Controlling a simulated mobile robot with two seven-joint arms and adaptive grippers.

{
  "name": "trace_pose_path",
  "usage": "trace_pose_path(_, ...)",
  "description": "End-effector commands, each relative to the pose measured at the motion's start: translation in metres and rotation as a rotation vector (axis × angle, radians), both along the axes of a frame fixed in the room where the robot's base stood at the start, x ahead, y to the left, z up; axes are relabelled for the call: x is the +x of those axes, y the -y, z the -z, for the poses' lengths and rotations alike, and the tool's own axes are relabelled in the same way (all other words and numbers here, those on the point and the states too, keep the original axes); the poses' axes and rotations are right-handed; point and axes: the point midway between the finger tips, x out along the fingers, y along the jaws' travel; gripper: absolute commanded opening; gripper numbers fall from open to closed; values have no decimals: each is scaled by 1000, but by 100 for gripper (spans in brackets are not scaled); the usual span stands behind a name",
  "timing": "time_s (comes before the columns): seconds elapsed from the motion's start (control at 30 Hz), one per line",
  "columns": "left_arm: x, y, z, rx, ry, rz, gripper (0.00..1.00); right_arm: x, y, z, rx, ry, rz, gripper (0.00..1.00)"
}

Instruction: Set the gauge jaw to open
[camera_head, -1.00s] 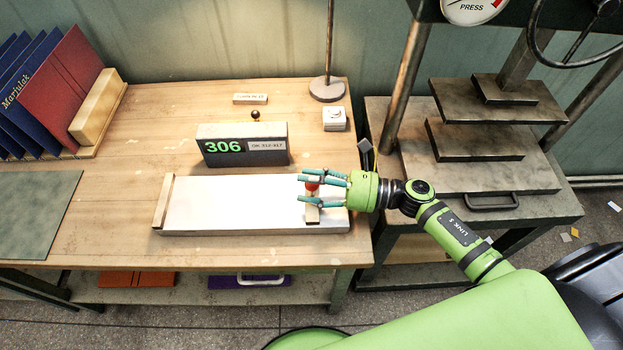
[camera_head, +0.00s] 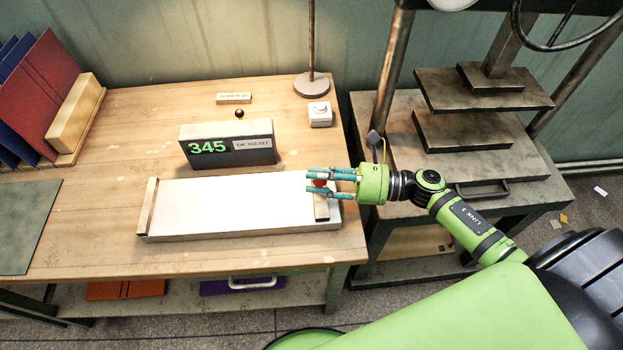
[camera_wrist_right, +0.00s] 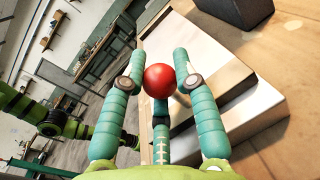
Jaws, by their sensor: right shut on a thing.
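The gauge (camera_head: 230,203) is a long white bed on the wooden bench, with a wooden stop (camera_head: 149,208) at its left end. Its sliding jaw (camera_head: 321,209) is a small wooden block close to the bed's right end, topped by a red ball knob (camera_head: 319,183). The display box (camera_head: 227,145) behind reads 345 in green. My right gripper (camera_head: 309,182) is shut on the knob, coming in from the right. In the right wrist view, the red knob (camera_wrist_right: 159,80) sits between the teal fingers. My left gripper is not in view.
A press (camera_head: 475,125) stands right of the bench. A white button box (camera_head: 320,114) and a lamp base (camera_head: 314,85) stand behind the gauge. Books (camera_head: 40,95) and a green mat (camera_head: 25,225) are at the left. The bed between stop and jaw is clear.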

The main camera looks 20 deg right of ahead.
Motion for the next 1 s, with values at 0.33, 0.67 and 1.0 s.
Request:
trace_pose_path(0.33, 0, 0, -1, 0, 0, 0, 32, 1, 1, -1, -2, 1, 4, 54)
trace_pose_path(0.67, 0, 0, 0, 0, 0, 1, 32, -9, 20, 1, -4, -3, 5, 54)
trace_pose_path(1.0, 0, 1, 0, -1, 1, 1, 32, -41, 83, 0, -3, -3, 6, 54)
